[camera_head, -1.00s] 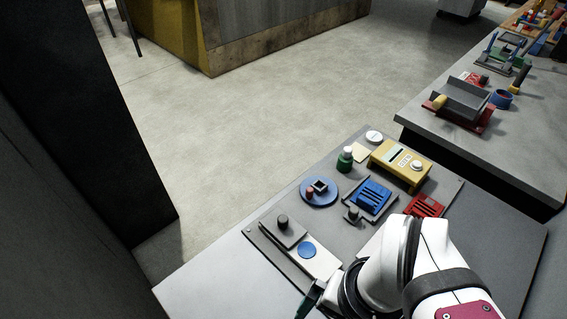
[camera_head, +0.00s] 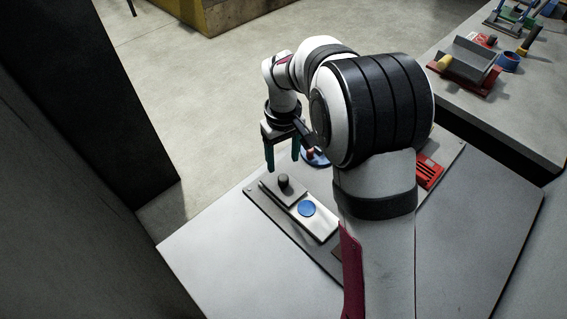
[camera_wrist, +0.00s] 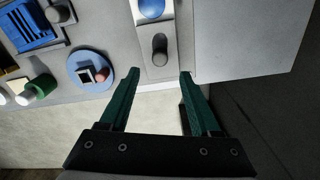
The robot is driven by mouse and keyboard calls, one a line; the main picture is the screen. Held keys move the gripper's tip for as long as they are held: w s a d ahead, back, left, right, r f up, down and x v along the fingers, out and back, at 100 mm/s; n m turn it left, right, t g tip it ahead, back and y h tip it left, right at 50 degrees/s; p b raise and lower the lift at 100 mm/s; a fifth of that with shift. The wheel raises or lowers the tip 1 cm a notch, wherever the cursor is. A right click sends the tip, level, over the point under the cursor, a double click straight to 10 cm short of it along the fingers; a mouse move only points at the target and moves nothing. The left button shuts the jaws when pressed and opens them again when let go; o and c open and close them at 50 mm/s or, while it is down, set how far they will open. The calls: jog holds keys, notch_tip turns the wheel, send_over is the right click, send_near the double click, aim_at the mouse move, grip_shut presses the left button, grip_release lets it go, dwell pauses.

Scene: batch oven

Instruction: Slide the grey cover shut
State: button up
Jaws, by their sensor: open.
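The grey cover (camera_head: 296,196) is a flat plate with an upright dark knob (camera_head: 283,181), lying at the far left end of a pale slide base (camera_head: 322,225). A blue disc (camera_head: 307,208) lies uncovered on the base, just beside the cover. My gripper (camera_head: 282,164) is open and empty, pointing down near the knob. In the wrist view the knob (camera_wrist: 160,48) lies ahead of the gap between my fingertips (camera_wrist: 161,74), and the blue disc (camera_wrist: 152,8) is beyond it. Contact with the knob is not visible.
A blue round dish (camera_wrist: 90,70) with small parts stands near the cover. A blue slotted block (camera_wrist: 30,28) and a green-and-white bottle (camera_wrist: 40,87) are farther along. A red slotted block (camera_head: 429,172) shows right of my arm. The table's front left is clear.

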aim_at(284, 178)
notch_tip(284, 178, down, 8)
jog(key=shift+f, duration=0.25)
grip_shut()
dwell(1.4)
